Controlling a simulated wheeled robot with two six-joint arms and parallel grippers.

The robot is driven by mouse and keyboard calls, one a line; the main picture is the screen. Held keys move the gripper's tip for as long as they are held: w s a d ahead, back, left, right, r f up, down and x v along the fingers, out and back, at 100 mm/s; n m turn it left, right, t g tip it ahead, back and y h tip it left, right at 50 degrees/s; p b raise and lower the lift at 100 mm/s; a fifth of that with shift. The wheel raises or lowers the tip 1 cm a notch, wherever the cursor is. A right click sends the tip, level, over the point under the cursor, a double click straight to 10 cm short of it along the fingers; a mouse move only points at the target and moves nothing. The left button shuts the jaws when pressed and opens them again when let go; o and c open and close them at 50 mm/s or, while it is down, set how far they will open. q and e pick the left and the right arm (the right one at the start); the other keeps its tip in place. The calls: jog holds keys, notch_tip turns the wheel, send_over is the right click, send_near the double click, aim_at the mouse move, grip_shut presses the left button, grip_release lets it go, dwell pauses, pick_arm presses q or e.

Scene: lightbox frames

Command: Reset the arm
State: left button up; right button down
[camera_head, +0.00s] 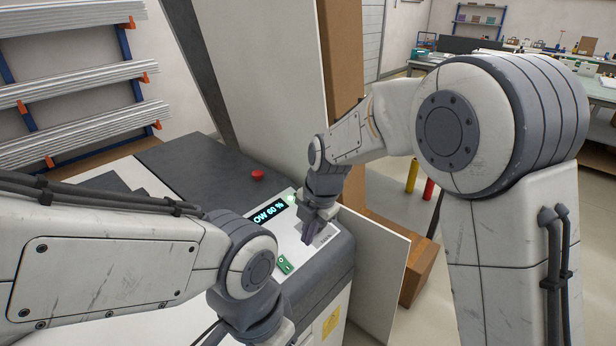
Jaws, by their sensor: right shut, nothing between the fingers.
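My right arm comes in from the right, and its gripper (310,232) points down over the control panel of a grey and white machine. The right gripper is shut and empty, close to the panel's right part; I cannot tell whether it touches the panel. My left arm comes in from the left and bends down at the wrist near the bottom edge; its gripper is out of the frame.
A red button (258,175) stands on the dark machine top (205,165). White boards (262,75) lean behind, and another panel (375,265) stands at the machine's right side. Racks of profiles (80,75) are at the left wall. Red and yellow posts (428,189) stand behind my right arm.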

jog(key=s+d+r+m+g, duration=0.1)
jog(key=s+d+m, duration=0.1)
jog(key=s+m, duration=0.8)
jog(key=s+d+m+h, duration=0.1)
jog(key=s+d+m, duration=0.1)
jog(key=s+m, duration=0.8)
jog(key=s, duration=0.7)
jog(key=shift+s+d+r+g+b, duration=0.3)
jog(key=shift+r+g+b, duration=0.1)
